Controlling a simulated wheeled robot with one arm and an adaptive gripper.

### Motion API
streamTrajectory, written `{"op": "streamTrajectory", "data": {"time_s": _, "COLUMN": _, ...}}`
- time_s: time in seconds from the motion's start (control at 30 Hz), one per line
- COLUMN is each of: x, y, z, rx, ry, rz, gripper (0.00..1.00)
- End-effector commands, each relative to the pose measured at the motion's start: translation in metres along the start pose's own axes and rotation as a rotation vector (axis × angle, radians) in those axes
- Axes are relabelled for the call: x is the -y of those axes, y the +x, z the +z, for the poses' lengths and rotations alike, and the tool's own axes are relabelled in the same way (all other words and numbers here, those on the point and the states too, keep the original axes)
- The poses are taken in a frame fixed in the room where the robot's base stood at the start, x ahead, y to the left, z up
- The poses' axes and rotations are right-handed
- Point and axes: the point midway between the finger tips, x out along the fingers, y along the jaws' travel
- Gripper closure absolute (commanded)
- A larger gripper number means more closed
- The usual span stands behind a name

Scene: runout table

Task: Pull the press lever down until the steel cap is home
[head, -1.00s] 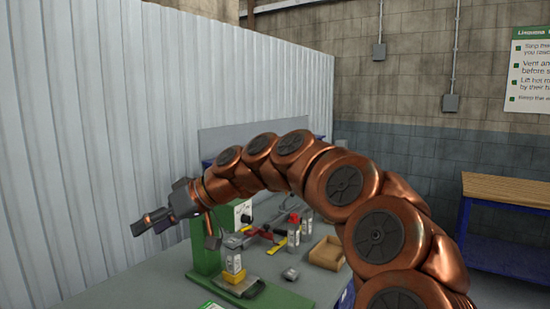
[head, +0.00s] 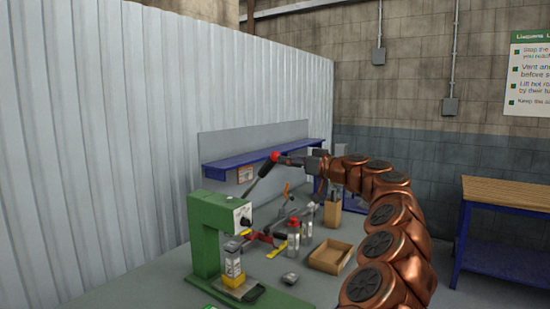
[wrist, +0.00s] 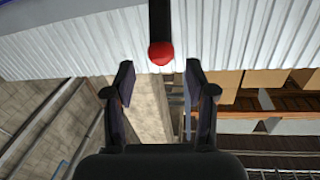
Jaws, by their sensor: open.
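The green press (head: 212,222) stands at the left of the grey table. Its dark lever (head: 259,178) slants up to the right from the press head and ends in a red knob (head: 274,156). My gripper (head: 284,160) is open, its fingers pointing left at the knob. In the wrist view, the knob (wrist: 161,53) lies ahead of the gap between my open fingertips (wrist: 160,80), with clear space on both sides. A pale workpiece (head: 233,267) stands in a yellow holder (head: 235,281) under the grey ram (head: 233,245). I cannot make out the steel cap distinctly.
A wooden tray (head: 330,257), a small grey part (head: 290,279), bottles (head: 294,236) and tools lie right of the press. A blue shelf (head: 262,154) runs behind the table. A corrugated wall (head: 90,150) stands close on the left.

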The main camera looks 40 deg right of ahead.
Motion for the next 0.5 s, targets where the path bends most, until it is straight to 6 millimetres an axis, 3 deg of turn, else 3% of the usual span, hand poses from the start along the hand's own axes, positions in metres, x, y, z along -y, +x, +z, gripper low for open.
{"op": "streamTrajectory", "data": {"time_s": 0.2, "x": 0.002, "y": 0.032, "z": -0.001, "rx": 0.007, "ry": 0.001, "rz": -0.003, "gripper": 0.44}}
{"op": "streamTrajectory", "data": {"time_s": 0.5, "x": 0.001, "y": 0.060, "z": 0.001, "rx": 0.005, "ry": 0.002, "rz": -0.003, "gripper": 0.44}}
